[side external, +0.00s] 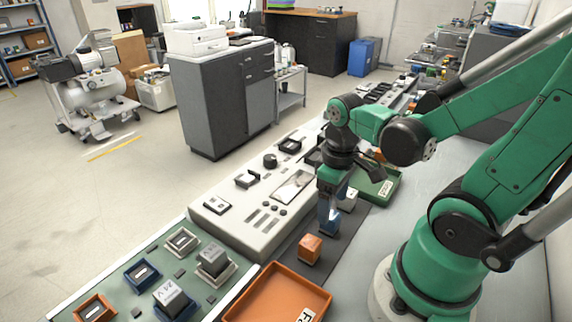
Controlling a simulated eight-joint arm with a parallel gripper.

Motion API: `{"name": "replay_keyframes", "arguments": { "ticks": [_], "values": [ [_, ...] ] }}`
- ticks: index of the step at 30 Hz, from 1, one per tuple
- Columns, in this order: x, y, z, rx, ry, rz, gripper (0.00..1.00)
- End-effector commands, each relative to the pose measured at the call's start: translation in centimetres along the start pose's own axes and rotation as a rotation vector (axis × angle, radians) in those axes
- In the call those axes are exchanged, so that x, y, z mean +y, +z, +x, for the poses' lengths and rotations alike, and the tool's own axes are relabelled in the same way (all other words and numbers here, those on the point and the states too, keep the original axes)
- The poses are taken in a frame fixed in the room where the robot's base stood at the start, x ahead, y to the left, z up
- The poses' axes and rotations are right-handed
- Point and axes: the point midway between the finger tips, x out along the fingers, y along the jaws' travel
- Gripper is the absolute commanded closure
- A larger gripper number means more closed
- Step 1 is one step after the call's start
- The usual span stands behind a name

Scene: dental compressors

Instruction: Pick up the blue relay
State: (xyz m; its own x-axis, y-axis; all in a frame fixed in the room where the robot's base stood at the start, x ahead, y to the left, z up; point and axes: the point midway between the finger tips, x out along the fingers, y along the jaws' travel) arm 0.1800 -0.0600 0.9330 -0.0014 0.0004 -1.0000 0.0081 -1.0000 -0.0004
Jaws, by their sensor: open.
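The blue relay (329,226) stands on the dark mat (345,241), between an orange relay (310,247) and a pale grey relay (348,201). My gripper (331,208) points down directly above the blue relay, with its fingers at the relay's upper part. The jaws are open. The fingers hide part of the blue relay, and I cannot tell whether they touch it.
An orange tray (232,318) lies at the front and a green tray (386,193) behind my gripper. A pale control panel (232,226) runs along the left. A green board (203,294) at front left holds several sockets, including an empty blue one (142,275).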

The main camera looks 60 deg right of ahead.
Motion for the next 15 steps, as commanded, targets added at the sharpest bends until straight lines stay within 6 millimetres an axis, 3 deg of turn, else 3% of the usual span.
{"name": "replay_keyframes", "arguments": {
  "ticks": [6,15],
  "values": [
    [0.0,-0.1,1.7,0.001,0.000,0.000,0.24],
    [0.0,0.0,2.8,0.001,0.000,0.000,0.24]
  ]
}}
